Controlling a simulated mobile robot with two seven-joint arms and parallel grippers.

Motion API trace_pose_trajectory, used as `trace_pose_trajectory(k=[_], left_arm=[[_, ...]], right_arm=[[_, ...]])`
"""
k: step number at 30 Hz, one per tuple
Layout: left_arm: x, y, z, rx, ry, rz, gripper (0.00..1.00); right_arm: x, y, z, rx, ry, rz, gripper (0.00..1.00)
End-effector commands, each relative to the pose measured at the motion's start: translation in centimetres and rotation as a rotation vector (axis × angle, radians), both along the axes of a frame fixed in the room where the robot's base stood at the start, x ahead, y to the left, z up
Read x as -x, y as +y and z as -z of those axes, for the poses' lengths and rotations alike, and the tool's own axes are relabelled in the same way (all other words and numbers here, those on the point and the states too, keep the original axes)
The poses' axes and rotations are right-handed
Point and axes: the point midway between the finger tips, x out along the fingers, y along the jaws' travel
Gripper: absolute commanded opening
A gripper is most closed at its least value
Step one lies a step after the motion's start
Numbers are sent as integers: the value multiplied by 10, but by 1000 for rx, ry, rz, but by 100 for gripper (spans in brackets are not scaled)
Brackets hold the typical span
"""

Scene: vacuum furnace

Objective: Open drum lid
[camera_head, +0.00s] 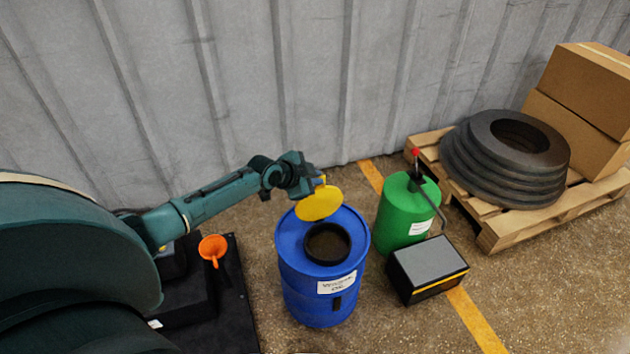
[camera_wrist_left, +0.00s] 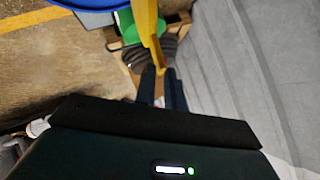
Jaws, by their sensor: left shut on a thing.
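A blue drum (camera_head: 318,285) with a white label stands on the floor. Its round black opening (camera_head: 327,243) in the top is uncovered. The yellow lid (camera_head: 320,203) is tilted above the far side of the drum's top. My left gripper (camera_head: 318,181) is shut on the lid's edge or handle, behind and above the drum. In the left wrist view the fingers (camera_wrist_left: 161,76) close on a narrow yellow part of the lid (camera_wrist_left: 148,25). The blue drum also shows at the top of that view (camera_wrist_left: 85,3). My right gripper is not in view.
A green canister (camera_head: 405,212) with a pump and a black box (camera_head: 428,268) stand right of the drum. A pallet (camera_head: 490,236) holds dark rings (camera_head: 510,160) and cardboard boxes (camera_head: 580,100). An orange funnel (camera_head: 213,248) is at left. A corrugated wall (camera_head: 330,80) stands behind.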

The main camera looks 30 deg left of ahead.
Motion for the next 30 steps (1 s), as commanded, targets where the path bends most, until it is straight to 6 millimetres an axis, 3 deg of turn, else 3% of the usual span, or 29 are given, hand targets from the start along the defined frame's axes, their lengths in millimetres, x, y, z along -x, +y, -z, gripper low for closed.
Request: trace_pose_trajectory(k=[9, 10, 17, 25, 30], left_arm=[[-1, -1, -1, 0, -4, 1, 0], [-1, -1, -1, 0, -4, 1, 12], [-1, -1, -1, 0, -2, 1, 30], [1, 0, -2, 0, -1, 1, 30], [17, 4, -16, -2, -1, 2, 30]], right_arm=[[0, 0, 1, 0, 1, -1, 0], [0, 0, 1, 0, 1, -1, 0], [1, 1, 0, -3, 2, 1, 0], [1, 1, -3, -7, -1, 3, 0], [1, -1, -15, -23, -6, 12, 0]])
